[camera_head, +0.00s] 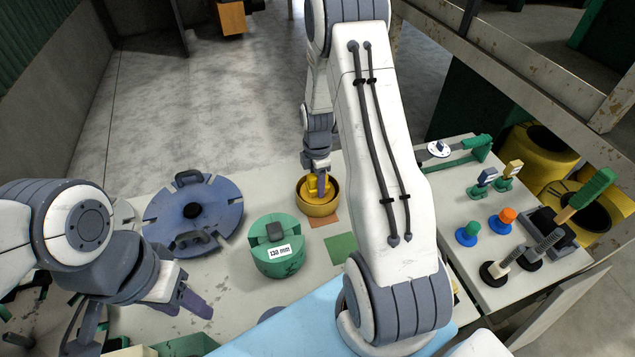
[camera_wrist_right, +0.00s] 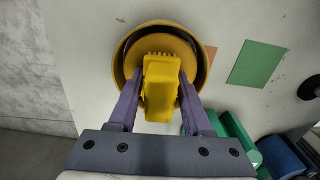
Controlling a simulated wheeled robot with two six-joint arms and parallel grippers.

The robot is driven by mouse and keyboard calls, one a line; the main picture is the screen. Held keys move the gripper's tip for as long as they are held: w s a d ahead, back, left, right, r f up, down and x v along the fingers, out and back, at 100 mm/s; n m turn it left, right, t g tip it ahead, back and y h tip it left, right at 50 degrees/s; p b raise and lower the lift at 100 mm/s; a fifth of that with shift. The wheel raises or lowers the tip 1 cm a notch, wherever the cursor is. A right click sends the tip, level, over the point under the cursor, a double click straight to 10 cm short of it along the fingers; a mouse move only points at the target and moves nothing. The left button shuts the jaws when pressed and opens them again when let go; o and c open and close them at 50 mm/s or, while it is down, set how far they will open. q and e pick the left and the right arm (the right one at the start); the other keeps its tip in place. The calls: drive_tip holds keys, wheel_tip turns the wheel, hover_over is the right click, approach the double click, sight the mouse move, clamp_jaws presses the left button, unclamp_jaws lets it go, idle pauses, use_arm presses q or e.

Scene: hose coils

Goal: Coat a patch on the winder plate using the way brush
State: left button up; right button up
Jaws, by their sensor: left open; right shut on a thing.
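My right gripper (camera_wrist_right: 160,105) is shut on a yellow block-like tool (camera_wrist_right: 161,85), apparently the way brush. It holds the tool over a round yellow pot (camera_wrist_right: 131,47); I cannot tell whether the tip touches inside. In the head view the right gripper (camera_head: 317,172) is above the same pot (camera_head: 317,208). An orange-brown square (camera_head: 323,219) and a green square (camera_head: 341,248) lie flat beside the pot. A blue slotted disc (camera_head: 225,213) with dark handles lies to the left; I cannot tell whether it is the winder plate. My left gripper (camera_head: 185,298) is open and empty at lower left.
A green drum (camera_head: 280,256) labelled 130 mm stands between the disc and the green square. At right, a side table (camera_head: 470,237) holds several knobs, stamps and a green-handled tool (camera_head: 587,194). My right arm hides the middle. Bare table shows around the disc.

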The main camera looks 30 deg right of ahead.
drive_tip(key=shift+r+p, duration=2.8)
drive_tip(key=shift+r, duration=0.7)
